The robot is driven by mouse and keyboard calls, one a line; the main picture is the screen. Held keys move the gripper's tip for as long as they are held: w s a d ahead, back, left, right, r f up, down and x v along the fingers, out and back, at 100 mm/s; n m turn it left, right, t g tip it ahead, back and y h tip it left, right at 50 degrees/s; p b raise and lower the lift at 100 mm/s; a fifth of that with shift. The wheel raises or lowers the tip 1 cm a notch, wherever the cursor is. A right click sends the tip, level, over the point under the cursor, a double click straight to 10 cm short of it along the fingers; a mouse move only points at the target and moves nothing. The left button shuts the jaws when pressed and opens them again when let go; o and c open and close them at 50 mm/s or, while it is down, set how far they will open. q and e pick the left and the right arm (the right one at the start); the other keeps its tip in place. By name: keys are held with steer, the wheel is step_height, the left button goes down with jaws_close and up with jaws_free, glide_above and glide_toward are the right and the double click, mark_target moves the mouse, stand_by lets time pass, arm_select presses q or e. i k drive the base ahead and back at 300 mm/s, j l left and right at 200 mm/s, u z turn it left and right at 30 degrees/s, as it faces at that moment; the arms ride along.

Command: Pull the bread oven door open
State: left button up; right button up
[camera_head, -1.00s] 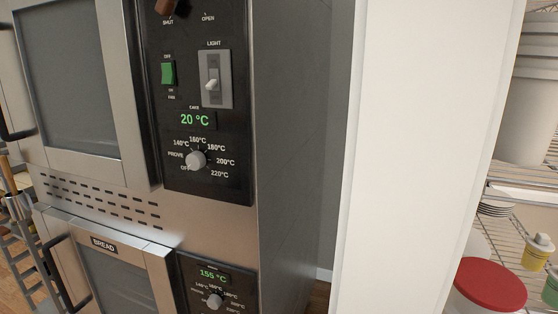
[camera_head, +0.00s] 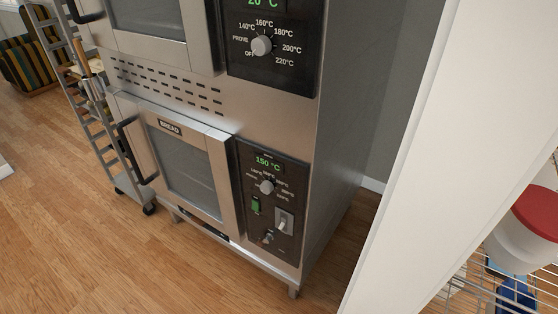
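The bread oven door (camera_head: 187,168) is the lower door of a steel double oven, with a glass window and a "BREAD" label (camera_head: 170,127) on its top frame. It looks closed. Its dark vertical handle (camera_head: 138,150) is on the door's left side. The bread oven's control panel (camera_head: 270,205) is right of the door, with a green display reading 150 °C, a knob and switches. Neither of my grippers shows in the head view.
The upper oven door (camera_head: 150,25) is above. A metal rack (camera_head: 100,125) stands close to the oven's left side. Open wooden floor (camera_head: 110,245) lies in front. A white wall edge (camera_head: 420,150) and a wire shelf with a red-lidded tub (camera_head: 525,225) are on the right.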

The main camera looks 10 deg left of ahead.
mark_target(141, 117)
steer(key=k+u, duration=0.25)
steer(key=u, duration=0.15)
steer(key=k+j+u, duration=0.15)
steer(key=u, duration=0.3)
steer(key=i+j, duration=0.1)
steer(key=u, duration=0.05)
